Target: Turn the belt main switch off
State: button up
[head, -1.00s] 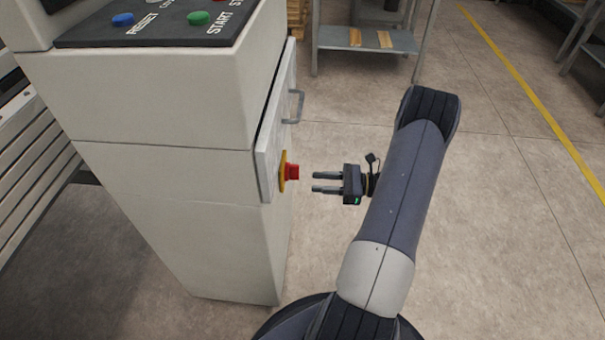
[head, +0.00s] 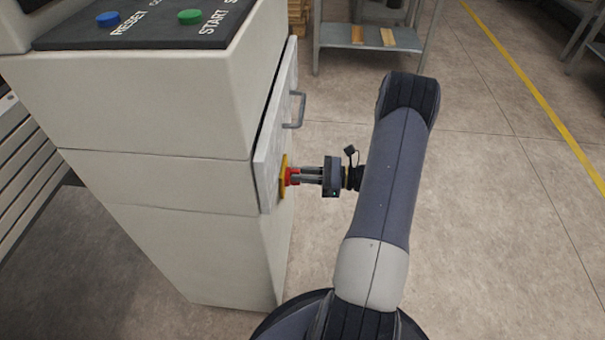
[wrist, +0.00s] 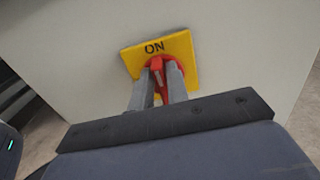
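The main switch is a red rotary knob (wrist: 156,64) on a yellow plate (wrist: 187,48) marked "ON" at its top edge. The knob's grip ridge points up toward the word "ON". In the head view the red knob (head: 291,175) sits on the side door of the pale cabinet. My gripper (head: 299,176) is level with it, its fingertips at the knob. In the wrist view my gripper's two fingers (wrist: 160,72) stand on either side of the ridge, parted. A firm grip on it does not show. The fingers hide the plate's lower part.
The pale cabinet (head: 150,110) carries a panel with a blue button (head: 108,19) and a green button (head: 190,16). A door handle (head: 298,108) juts out above the switch. A metal shelf table (head: 370,38) stands behind. The floor to the right is open.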

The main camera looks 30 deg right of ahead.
grip_shut()
jog(key=shift+n, duration=0.3)
jog(key=n+b, duration=0.3)
jog(key=n, duration=0.1)
jog(key=s+f+n+b, duration=0.1)
jog(key=n+b, duration=0.3)
jog(key=n, duration=0.1)
jog(key=n+b, duration=0.4)
jog(key=shift+s+a+f+n, duration=0.15)
jog(key=shift+a+f+n, duration=0.15)
jog(key=shift+a+n, duration=0.1)
jog(key=shift+n+b, duration=1.6)
jog(key=shift+n, duration=0.1)
